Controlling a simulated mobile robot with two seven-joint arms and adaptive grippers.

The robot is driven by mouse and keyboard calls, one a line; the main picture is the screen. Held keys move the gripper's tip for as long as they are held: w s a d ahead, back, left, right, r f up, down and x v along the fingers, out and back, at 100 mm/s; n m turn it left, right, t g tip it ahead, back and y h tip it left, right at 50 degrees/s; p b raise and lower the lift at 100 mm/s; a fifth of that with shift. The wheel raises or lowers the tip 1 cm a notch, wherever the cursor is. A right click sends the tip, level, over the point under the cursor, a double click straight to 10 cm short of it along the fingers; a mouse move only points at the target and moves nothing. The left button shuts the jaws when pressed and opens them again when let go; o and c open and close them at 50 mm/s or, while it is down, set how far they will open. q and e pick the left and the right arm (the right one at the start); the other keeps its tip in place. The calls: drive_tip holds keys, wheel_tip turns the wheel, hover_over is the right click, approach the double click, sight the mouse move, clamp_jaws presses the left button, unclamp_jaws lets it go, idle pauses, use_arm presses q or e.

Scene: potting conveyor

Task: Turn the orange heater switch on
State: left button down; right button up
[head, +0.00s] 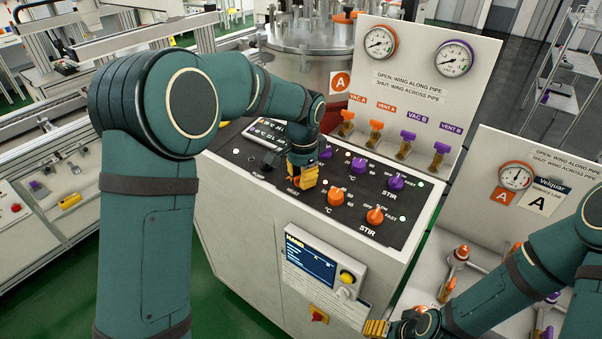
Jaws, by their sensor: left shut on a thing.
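The black control panel (345,229) on top of the white console carries orange and purple controls. My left gripper (303,182) comes down on it from above, at the front-left orange position, beside the orange °C knob. Its yellow fingers are shut on a small control there, which fits the orange heater switch. The fingers hide the switch, so I cannot see which way it points. My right gripper (377,328) is low at the bottom edge, away from the panel, and its fingers are too small and cut off to read.
An orange °C knob (336,197), orange stir knob (375,216) and purple stir knob (396,183) stand close to the right. Valve wings (376,131) and gauges (381,42) rise behind. A display box (311,263) hangs on the console front.

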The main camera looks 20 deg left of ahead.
use_arm(q)
drive_tip(key=shift+s+f+m, duration=0.2)
drive_tip(key=shift+f+m, duration=0.05)
drive_tip(key=shift+m, duration=0.35)
drive_tip(key=shift+d, duration=0.1)
drive_tip(key=c, duration=0.7)
unclamp_jaws()
drive_tip(key=shift+c, duration=0.2)
drive_tip(key=shift+o, duration=0.8)
drive_tip(key=shift+w, duration=0.15)
drive_tip(key=shift+r, duration=0.1)
wheel_tip(320, 180, up, 12)
drive_tip(key=shift+s+d, duration=0.3)
drive_tip(key=shift+s, duration=0.05)
